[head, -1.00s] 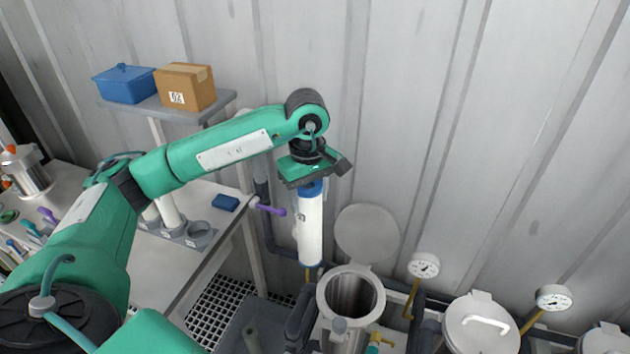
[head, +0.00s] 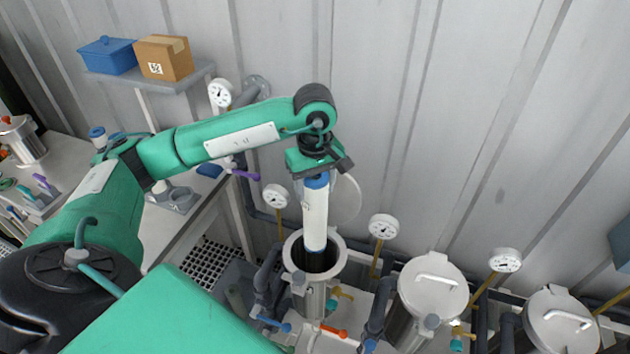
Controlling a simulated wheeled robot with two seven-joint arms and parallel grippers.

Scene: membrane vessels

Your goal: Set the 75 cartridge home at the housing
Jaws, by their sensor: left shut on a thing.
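My left gripper (head: 316,172) is shut on the blue top of a white cartridge (head: 315,218) and holds it upright, pointing down. The open steel housing (head: 334,261) stands below. The cartridge's lower end is over the housing's dark mouth and appears to be at or just inside the rim; the exact depth is hard to tell. The housing's round lid (head: 346,199) is swung up behind the cartridge. Any number on the cartridge is too small to read. My right gripper is not in view.
Two closed housings (head: 433,284) (head: 560,322) stand to the right, with gauges (head: 383,227) on pipes behind. A bench (head: 165,232) with a cartridge stand (head: 176,199) is at left. A shelf holds a blue box (head: 107,56) and a carton (head: 164,58). Corrugated wall closes the back.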

